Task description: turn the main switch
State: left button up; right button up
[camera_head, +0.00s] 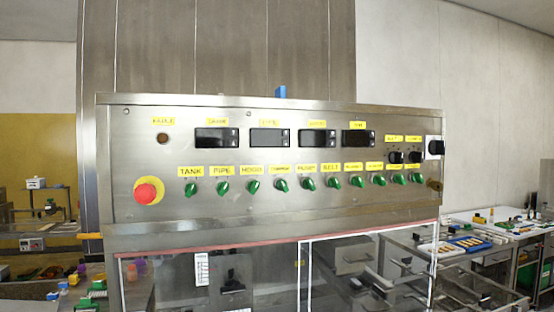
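A steel control panel (300,225) fills the middle of the head view. At its right end a black rotary switch (436,148) sits on a white plate; I see no readable label on it, so I cannot tell for sure that it is the main switch. A row of several green knobs (281,185) runs along the panel under yellow labels, some reading TANK, PIPE and BELT. Two smaller black knobs (396,157) (415,157) sit left of the white plate. A red emergency button (147,193) on a yellow disc is at the left. Neither of my grippers is in view.
Dark displays (270,138) line the panel's upper part. Clear guards with a red upper edge (270,245) hang below it. A brass-coloured fitting (434,185) sticks out below the black switch. A table with trays (490,226) stands at the right. Space before the panel looks clear.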

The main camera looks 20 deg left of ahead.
aim_at(435, 147)
jog(key=u, duration=1.45)
jog(key=i, duration=0.4)
jog(key=z, duration=1.6)
jog(key=i, duration=0.5)
jog(key=z, duration=0.05)
